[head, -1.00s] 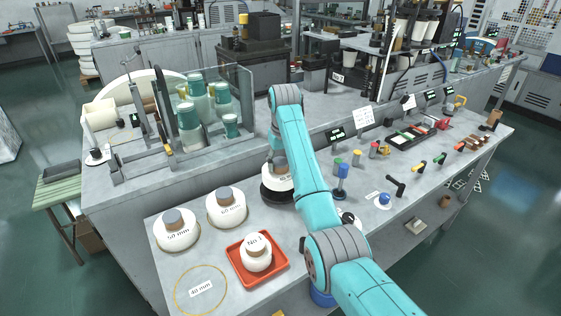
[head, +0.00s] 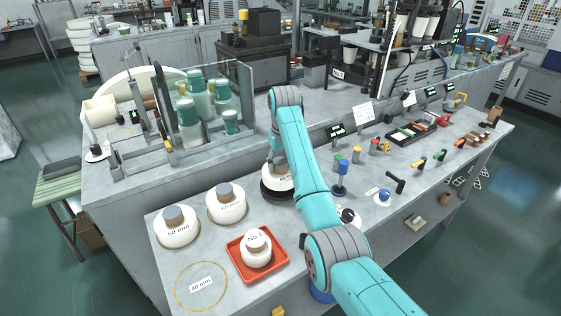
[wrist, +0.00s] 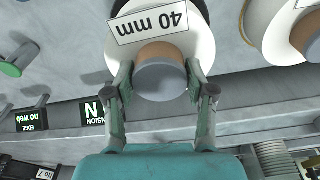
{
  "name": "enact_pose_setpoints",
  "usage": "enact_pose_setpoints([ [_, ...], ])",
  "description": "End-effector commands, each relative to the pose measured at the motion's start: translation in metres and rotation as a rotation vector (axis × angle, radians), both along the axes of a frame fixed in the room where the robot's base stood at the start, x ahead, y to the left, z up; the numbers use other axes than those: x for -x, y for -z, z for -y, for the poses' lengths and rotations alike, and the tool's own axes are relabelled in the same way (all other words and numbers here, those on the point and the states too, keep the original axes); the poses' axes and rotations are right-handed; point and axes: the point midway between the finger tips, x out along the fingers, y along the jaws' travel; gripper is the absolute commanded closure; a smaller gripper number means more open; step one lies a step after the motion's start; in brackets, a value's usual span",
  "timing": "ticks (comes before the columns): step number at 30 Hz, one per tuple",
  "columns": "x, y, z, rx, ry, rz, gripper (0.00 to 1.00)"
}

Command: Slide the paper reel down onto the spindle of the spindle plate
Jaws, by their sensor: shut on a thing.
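The paper reel (wrist: 196,42) is a white disc with a 40 mm label and a brown core with a grey top. My gripper (wrist: 160,82) is shut on this core, one finger on each side. In the head view the reel (head: 275,180) sits over the black spindle plate (head: 274,196), left of my forearm. A dark edge of the plate (wrist: 113,62) shows beside the reel in the wrist view. The spindle is hidden by the reel and core. I cannot tell whether the reel rests on the plate or is slightly above it.
Two white reels (head: 176,232) (head: 226,208) stand at the bench's left. An empty yellow ring (head: 200,312) lies in front. Coloured posts (head: 340,176) stand right of my arm. A glass-sided rack (head: 219,92) with green-lidded jars stands behind.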

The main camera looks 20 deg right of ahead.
Motion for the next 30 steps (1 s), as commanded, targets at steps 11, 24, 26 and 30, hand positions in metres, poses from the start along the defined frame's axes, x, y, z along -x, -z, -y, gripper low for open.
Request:
enact_pose_setpoints([
  [11, 0.0, 0.006, 0.0, 0.0, 0.0, 0.0, 0.95],
  [24, 0.0, 0.012, 0.0, 0.0, 0.0, 0.0, 0.95],
  [26, 0.0, 0.013, 0.0, 0.0, 0.0, 0.0, 0.95],
  [30, 0.0, 0.015, 0.0, 0.0, 0.0, 0.0, 0.95],
])
